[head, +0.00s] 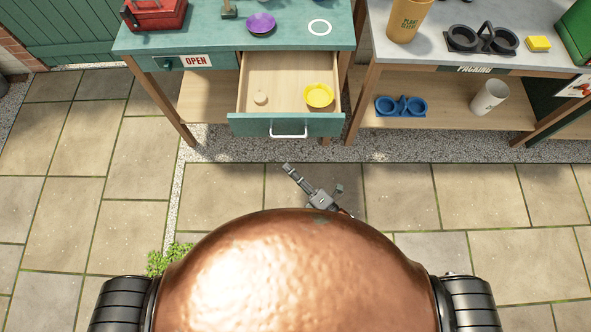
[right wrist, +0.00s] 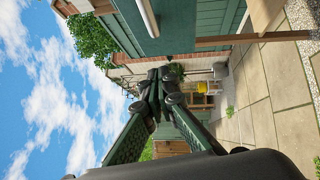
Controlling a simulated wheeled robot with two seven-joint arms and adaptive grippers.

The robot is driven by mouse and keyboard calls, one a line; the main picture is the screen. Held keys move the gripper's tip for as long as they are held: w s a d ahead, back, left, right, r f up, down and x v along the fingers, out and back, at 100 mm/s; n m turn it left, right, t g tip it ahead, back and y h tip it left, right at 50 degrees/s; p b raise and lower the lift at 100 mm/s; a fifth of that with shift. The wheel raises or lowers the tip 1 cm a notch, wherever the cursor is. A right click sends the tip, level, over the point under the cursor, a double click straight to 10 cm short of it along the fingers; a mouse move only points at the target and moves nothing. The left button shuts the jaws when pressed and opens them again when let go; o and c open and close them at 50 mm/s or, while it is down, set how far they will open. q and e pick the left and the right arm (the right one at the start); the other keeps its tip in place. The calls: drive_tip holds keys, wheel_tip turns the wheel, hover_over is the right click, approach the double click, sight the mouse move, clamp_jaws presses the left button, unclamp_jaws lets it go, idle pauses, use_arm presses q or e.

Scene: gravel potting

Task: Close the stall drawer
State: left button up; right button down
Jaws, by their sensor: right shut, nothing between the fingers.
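The stall drawer (head: 243,122) is pulled out from under the green stall table, with its teal front and pale handle (head: 289,134) facing me. Inside it are a yellow bowl (head: 319,95) and a small round tan item (head: 260,98). My right gripper (head: 287,168) is in front of the drawer, apart from the handle in the head view. Its fingers are shut and empty, also in the right wrist view (right wrist: 158,88). The drawer front (right wrist: 178,25) and handle (right wrist: 149,18) show at the top of that view. My left gripper is not in view.
The paving before the drawer is clear.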

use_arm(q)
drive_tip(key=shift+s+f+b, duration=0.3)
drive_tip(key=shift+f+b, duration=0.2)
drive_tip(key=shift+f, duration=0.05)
use_arm(e)
drive_tip(key=w+a+r, duration=0.1)
drive_tip(key=w+a, duration=0.2)
drive_tip(key=w, duration=0.4)
drive_tip(key=shift+w+a+r, duration=0.15)
drive_tip(key=shift+w+a, duration=0.15)
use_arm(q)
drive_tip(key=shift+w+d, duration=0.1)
use_arm(e)
drive_tip(key=shift+w+d, duration=0.1)
drive_tip(key=shift+w, duration=0.05)
